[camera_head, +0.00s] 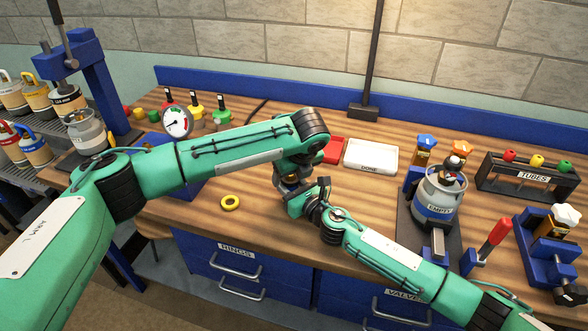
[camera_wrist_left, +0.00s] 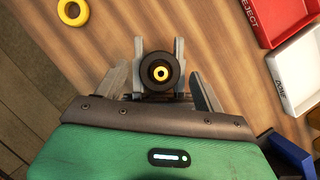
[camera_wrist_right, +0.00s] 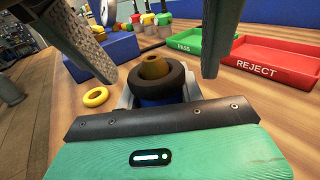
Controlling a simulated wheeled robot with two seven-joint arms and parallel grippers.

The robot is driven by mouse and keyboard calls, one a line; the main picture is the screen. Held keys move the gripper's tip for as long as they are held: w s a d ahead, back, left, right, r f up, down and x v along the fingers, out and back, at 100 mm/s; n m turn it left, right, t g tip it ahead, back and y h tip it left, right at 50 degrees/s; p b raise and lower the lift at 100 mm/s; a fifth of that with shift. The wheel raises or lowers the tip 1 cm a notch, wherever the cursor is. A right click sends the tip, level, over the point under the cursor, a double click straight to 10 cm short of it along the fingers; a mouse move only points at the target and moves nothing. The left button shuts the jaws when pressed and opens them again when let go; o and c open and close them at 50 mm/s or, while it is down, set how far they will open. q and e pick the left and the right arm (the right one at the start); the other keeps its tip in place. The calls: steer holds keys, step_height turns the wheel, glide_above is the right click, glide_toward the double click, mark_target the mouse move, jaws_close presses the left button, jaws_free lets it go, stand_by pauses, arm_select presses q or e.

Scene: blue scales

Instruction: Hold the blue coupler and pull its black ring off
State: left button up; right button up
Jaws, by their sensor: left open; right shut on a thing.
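The blue coupler (camera_wrist_right: 158,101) stands upright between the jaws of my right gripper (camera_wrist_right: 160,92), which is shut on it. Only a little of its blue body shows under the black ring (camera_wrist_right: 160,81). The ring sits around the coupler's upper part, with a brass tip (camera_wrist_right: 153,66) poking up through it. In the left wrist view I look down on the black ring (camera_wrist_left: 153,82) and its brass centre. My left gripper (camera_wrist_left: 158,76) is open, one finger on each side of the ring with gaps between. In the head view my left gripper (camera_head: 292,180) is mostly hidden by its arm.
A loose yellow ring (camera_head: 230,202) lies on the bench left of the grippers. A red reject tray (camera_wrist_left: 275,18) and a white done tray (camera_head: 371,157) lie behind to the right. A grey cylinder stand (camera_head: 438,195) is further right. The bench in front is clear.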

mark_target(292, 178)
arm_select(q)
steer(key=c, duration=1)
steer(key=shift+c, duration=0.2)
steer(key=shift+r, duration=0.1)
steer(key=shift+r, duration=2.4)
arm_select(e)
steer(key=o, duration=1.2)
